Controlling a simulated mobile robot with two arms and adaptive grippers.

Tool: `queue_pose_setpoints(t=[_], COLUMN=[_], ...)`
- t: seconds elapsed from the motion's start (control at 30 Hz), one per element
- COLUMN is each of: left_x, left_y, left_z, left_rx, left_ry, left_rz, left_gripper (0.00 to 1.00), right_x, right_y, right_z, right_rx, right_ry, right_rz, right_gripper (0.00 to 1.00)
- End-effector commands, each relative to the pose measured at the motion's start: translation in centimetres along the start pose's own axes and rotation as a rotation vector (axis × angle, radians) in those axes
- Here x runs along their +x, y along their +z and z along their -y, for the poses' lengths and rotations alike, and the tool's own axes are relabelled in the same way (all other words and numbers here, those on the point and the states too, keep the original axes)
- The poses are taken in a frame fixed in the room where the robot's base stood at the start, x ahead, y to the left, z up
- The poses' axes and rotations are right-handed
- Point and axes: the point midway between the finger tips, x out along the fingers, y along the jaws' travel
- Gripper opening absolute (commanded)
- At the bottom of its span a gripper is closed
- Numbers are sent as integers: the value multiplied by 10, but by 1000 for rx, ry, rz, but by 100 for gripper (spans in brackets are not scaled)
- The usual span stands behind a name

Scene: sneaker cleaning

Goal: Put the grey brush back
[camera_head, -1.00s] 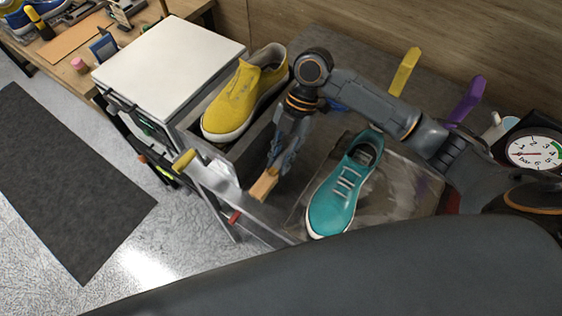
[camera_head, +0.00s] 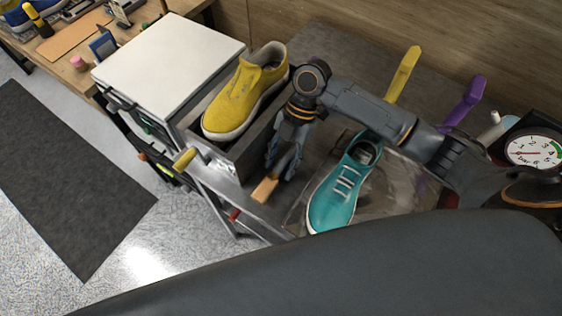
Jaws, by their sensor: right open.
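My right gripper (camera_head: 281,172) reaches down from the upper right over the grey bench, with its fingers apart. A tan, wood-coloured piece (camera_head: 265,189) lies at the fingertips, near the bench's front edge. It may be the handle of the brush; its other end is hidden between and behind the fingers, so I cannot tell if it is grey or whether the fingers touch it. My left gripper is out of view.
A teal sneaker (camera_head: 343,186) lies on a dirty mat (camera_head: 409,181) right of the gripper. A yellow shoe (camera_head: 240,98) sits in a grey bin (camera_head: 233,158) to its left. Yellow (camera_head: 404,72) and purple (camera_head: 466,98) upright pieces and a gauge (camera_head: 534,151) stand behind and right.

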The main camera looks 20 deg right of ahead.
Motion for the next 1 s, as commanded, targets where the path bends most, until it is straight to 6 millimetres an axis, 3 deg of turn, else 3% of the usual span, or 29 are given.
queue_pose_setpoints(t=[0.53, 0.7, 1.0], left_x=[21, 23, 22], left_y=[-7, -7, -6], left_z=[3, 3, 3], left_rx=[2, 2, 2], left_ry=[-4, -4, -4], left_rz=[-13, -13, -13], left_gripper=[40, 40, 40], right_x=[-100, -114, -116], right_y=[1, 0, 0], right_z=[-1, 0, 0], right_rx=[0, -1, -1], right_ry=[3, 1, 0], right_rz=[3, 1, 0], right_gripper=[43, 43, 43])
